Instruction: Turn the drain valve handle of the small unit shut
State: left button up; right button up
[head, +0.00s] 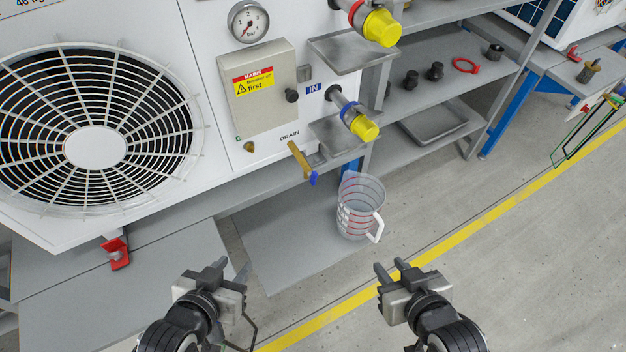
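The white unit (215,110) with the big fan grille fills the left of the head view. I cannot tell whether the valve is open or shut. A clear measuring jug (357,208) with red marks and a white handle stands below and to the right of it. My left gripper (232,268) is open and empty, below and left of the lever. My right gripper (391,267) is open and empty, below and right of the jug.
Yellow-capped pipe ends (362,127) stick out above small grey trays (342,136). A breaker box (262,88) and a gauge (248,21) are on the panel. A shelf (455,50) at right holds dark fittings and a red ring.

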aim_at(313, 175)
jog(key=u, duration=2.05)
jog(key=k, duration=0.65)
jog(key=z, duration=0.65)
jog(key=i, duration=0.3)
